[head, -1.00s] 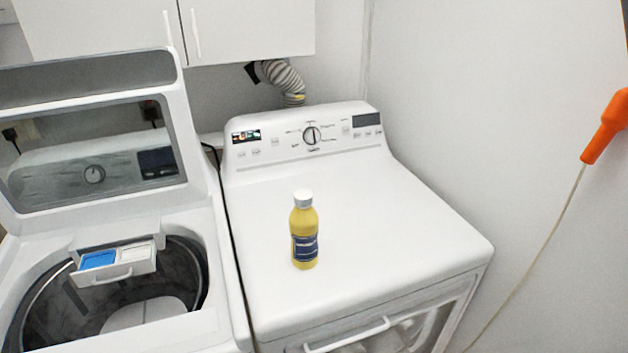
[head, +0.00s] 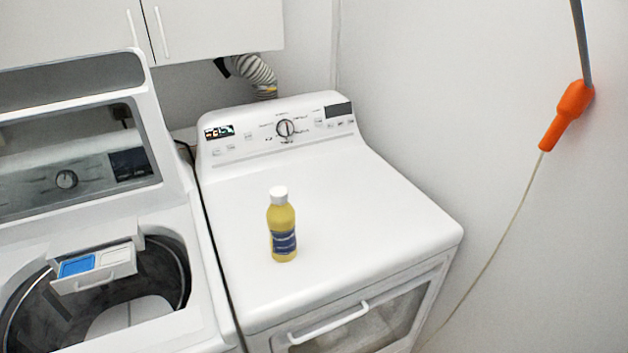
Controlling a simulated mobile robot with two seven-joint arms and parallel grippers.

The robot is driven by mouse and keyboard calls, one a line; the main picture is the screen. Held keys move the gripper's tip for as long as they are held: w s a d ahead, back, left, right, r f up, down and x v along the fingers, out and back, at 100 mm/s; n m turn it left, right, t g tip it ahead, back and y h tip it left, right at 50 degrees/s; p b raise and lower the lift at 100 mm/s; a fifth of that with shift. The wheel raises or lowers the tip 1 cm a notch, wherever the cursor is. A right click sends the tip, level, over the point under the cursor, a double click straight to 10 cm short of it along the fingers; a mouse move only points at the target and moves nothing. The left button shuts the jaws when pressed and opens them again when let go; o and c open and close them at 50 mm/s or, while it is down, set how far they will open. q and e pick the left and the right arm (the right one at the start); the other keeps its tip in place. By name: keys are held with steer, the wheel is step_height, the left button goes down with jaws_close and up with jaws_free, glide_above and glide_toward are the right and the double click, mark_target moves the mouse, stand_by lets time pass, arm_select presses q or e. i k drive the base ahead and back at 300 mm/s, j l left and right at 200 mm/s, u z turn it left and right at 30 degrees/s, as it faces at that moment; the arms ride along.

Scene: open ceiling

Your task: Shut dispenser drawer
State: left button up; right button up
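The dispenser drawer (head: 95,268) is pulled out at the back rim of the open top-loading washer on the left. It has a blue compartment (head: 77,265) on its left and a white one on its right, with a handle on its front. It sticks out over the dark drum (head: 160,272). The washer's lid (head: 72,140) stands raised behind it. Neither of my grippers is in the head view.
A white dryer (head: 360,215) stands right of the washer with a yellow bottle (head: 283,232) upright on its top. An orange-handled tool (head: 568,112) with a cord is by the right wall. White cabinets (head: 215,25) hang above.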

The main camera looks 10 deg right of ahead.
mark_target(81, 281)
steer(key=u, duration=1.25)
steer(key=j+z, duration=0.9)
steer(key=i+l, duration=0.05)
